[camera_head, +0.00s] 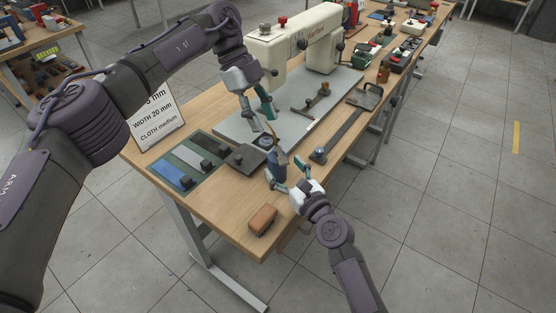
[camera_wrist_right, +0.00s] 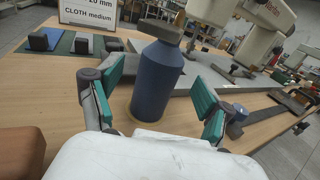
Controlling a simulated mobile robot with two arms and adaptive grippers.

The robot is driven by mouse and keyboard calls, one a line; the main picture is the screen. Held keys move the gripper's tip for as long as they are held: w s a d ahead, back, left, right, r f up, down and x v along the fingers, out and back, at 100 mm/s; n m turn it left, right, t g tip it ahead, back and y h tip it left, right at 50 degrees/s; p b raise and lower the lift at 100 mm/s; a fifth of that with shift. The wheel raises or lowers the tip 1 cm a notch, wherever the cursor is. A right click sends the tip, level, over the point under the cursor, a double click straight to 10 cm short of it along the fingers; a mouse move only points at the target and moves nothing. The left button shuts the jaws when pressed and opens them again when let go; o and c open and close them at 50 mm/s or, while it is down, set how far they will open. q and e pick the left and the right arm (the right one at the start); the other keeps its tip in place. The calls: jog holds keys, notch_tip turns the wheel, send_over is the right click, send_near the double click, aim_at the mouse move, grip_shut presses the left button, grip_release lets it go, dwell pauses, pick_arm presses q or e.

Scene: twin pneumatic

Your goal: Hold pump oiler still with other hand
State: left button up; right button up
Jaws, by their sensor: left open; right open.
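The pump oiler (camera_wrist_right: 158,85) is a dark blue bottle with a brownish top, standing upright on the wooden table. It also shows in the head view (camera_head: 279,162), partly hidden by my right gripper (camera_head: 287,172). My right gripper is open, its green-padded fingers on either side of the bottle. In the right wrist view there are gaps between the bottle and both fingers (camera_wrist_right: 155,105). My left gripper (camera_head: 259,108) is open, above and behind the oiler in the head view, over the grey plate. Nothing shows between its fingers.
A cream sewing machine (camera_head: 295,48) stands on the grey plate (camera_head: 232,122) behind. A brown block (camera_head: 262,219) lies near the front edge. Cloth strips (camera_head: 180,172) and a sign (camera_head: 156,118) are at left. A long dark tool (camera_head: 345,130) lies right.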

aim_at(278, 160)
jog(key=shift+x, duration=1.9)
jog(key=c, duration=1.5)
pick_arm(q)
grip_shut()
